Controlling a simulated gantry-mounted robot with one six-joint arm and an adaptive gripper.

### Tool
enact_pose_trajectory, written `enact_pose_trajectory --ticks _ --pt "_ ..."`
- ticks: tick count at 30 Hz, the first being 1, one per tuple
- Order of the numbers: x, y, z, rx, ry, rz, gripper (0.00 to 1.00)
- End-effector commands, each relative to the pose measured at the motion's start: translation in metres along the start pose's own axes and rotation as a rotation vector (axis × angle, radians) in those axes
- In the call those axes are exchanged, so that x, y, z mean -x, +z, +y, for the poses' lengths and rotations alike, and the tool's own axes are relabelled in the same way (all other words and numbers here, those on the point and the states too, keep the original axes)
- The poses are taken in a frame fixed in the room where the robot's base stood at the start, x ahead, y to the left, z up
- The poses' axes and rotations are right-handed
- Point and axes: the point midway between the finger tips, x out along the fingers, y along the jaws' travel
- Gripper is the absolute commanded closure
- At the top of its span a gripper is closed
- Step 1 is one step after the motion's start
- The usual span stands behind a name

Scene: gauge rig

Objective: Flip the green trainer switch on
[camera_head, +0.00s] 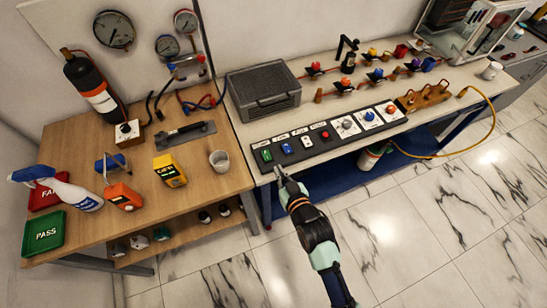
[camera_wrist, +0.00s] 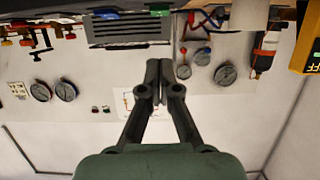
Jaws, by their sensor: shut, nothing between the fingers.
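The green trainer switch (camera_head: 266,155) is at the left end of the black control panel (camera_head: 259,166) along the bench's front edge. It also shows at the top of the wrist view (camera_wrist: 160,9), which looks upside down. I cannot tell whether it is on or off. My gripper (camera_head: 279,171) is shut and empty just in front of the panel's left end, near the green switch. A gap seems to lie between them. In the wrist view the fingertips (camera_wrist: 160,65) are together, with the switch beyond them.
Right of the green switch are a blue switch (camera_head: 286,149), a white switch (camera_head: 306,142), a red button (camera_head: 325,135) and dials. A grey ribbed case (camera_head: 262,90) stands behind the panel. A white cup (camera_head: 219,160) stands on the wooden table at left.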

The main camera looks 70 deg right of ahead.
Motion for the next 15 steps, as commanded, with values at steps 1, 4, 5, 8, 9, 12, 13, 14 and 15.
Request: enact_pose_trajectory --ticks 1,4,5,8,9,12,13,14,15 --pt "0.009 0.001 0.0 0.0 0.0 -0.001 1.0" --pt "0.019 0.003 0.0 0.0 0.0 0.0 1.0" --pt "0.021 0.003 0.0 0.0 0.0 0.0 1.0" --pt "0.025 0.004 0.0 0.0 0.0 0.001 1.0" --pt "0.025 0.004 0.0 -0.001 0.0 0.001 1.0" --pt "0.025 0.004 0.0 -0.001 0.0 0.001 1.0" --pt "0.025 0.004 0.0 0.0 0.0 0.001 1.0" --pt "0.025 0.004 0.0 0.0 0.0 0.001 1.0" --pt "0.025 0.004 0.0 0.0 0.0 0.001 1.0"
